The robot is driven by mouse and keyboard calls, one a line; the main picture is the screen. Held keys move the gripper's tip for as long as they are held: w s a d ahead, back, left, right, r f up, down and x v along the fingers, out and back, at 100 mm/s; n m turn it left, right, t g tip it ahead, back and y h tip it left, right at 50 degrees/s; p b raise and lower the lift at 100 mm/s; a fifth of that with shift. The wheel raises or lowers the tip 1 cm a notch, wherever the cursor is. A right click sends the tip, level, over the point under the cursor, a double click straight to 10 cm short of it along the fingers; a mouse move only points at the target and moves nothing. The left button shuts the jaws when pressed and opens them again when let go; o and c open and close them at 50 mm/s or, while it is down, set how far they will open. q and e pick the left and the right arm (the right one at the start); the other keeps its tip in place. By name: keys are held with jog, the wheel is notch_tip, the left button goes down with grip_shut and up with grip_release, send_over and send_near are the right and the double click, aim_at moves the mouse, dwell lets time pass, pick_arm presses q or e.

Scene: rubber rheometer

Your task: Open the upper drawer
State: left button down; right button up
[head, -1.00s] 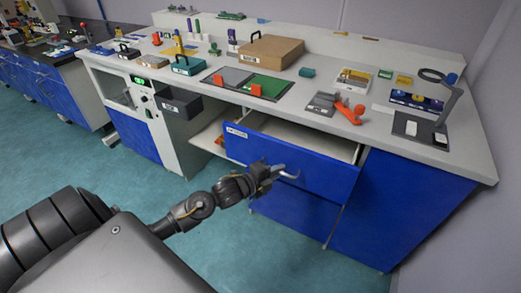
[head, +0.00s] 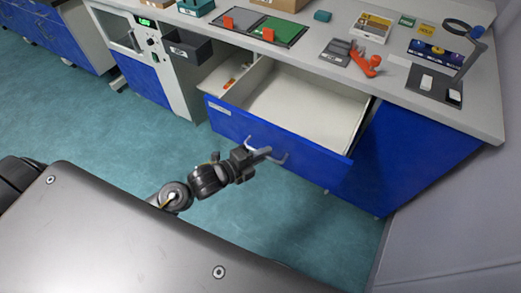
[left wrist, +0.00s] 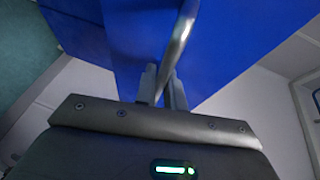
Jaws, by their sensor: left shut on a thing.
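The upper drawer (head: 290,138) has a blue front and stands pulled well out of the bench. Its pale inside (head: 300,102) shows and looks empty. My left gripper (head: 262,154) is at the middle of the drawer front, shut on the metal handle (head: 280,160). In the left wrist view the fingers (left wrist: 162,88) close around the handle bar (left wrist: 179,42), with the blue front behind it. My right gripper is in neither view.
The white bench top (head: 310,62) above carries a green and grey board (head: 272,28), an orange tool (head: 366,60) and a stand with a ring (head: 458,48). A dark grey bin (head: 190,48) sits left of the drawer. The green floor (head: 120,130) in front is clear.

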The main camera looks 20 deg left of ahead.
pick_arm(q)
jog(key=c, duration=1.5)
grip_release()
jog(key=v, duration=1)
jog(key=shift+s+a+b, duration=0.2)
jog(key=shift+s+b, duration=0.1)
jog(key=shift+s, duration=0.05)
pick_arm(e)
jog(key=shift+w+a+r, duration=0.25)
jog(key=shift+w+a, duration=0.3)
pick_arm(q)
jog(key=shift+r, duration=0.1)
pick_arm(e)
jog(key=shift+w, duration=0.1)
